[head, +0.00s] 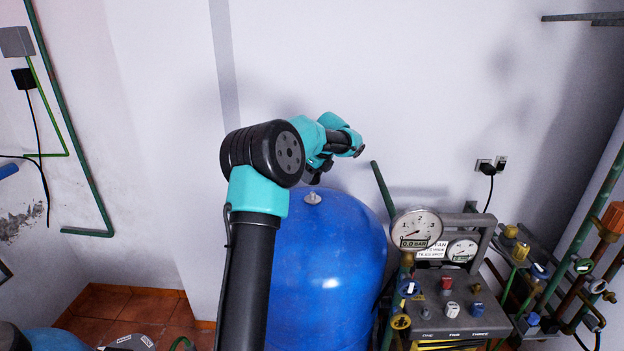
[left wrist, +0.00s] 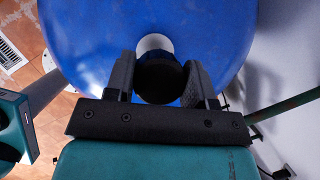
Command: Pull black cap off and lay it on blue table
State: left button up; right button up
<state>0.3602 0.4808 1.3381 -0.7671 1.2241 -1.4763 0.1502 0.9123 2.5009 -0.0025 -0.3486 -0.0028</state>
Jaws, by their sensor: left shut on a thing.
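A black round cap (left wrist: 160,78) sits between the two fingers of my left gripper (left wrist: 158,82), which is shut on it. In the head view my left gripper (head: 316,176) is just above the top of a large blue tank (head: 325,265). A pale metal fitting (head: 312,198) stands on the tank's top, under the gripper. In the left wrist view the fitting (left wrist: 155,43) shows pale just beyond the cap. I cannot tell whether the cap touches it. No blue table shows clearly. My right gripper is not in view.
Right of the tank stands a panel with pressure gauges (head: 416,229), valves and knobs. A green pipe (head: 383,189) rises close behind the tank. Wall sockets (head: 490,165) are at the right. Terracotta floor (head: 130,312) shows at the lower left.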

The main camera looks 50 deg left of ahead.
pick_arm(q)
jog(key=shift+r, duration=0.75)
jog(key=w+d+n, duration=0.1)
jog(key=w+d, duration=0.2)
jog(key=d, duration=0.4)
jog(key=w+d+n+g, duration=0.1)
jog(key=w+d+n, duration=0.15)
jog(key=d, duration=0.35)
jog(key=w+d+n, duration=0.1)
jog(key=w+d, duration=0.3)
jog(key=d, duration=0.3)
jog(key=w+d+n+g+h, duration=0.3)
jog(key=d+n, duration=0.4)
jog(key=d, duration=2.4)
jog(key=s+d+f+n, duration=0.1)
jog(key=s+d+f, duration=0.1)
jog(key=f, duration=1.2)
jog(key=s+d+f+n+h, duration=0.1)
jog(key=s+d+f, duration=0.2)
jog(key=f, duration=1.1)
jog(key=s+d+f+n, duration=0.2)
jog(key=s+d+f, duration=0.1)
jog(key=f, duration=1.1)
jog(key=shift+s+d+f+t, duration=0.3)
jog(key=shift+s+f, duration=0.1)
jog(key=shift+s, duration=0.5)
jog(key=shift+a, duration=0.1)
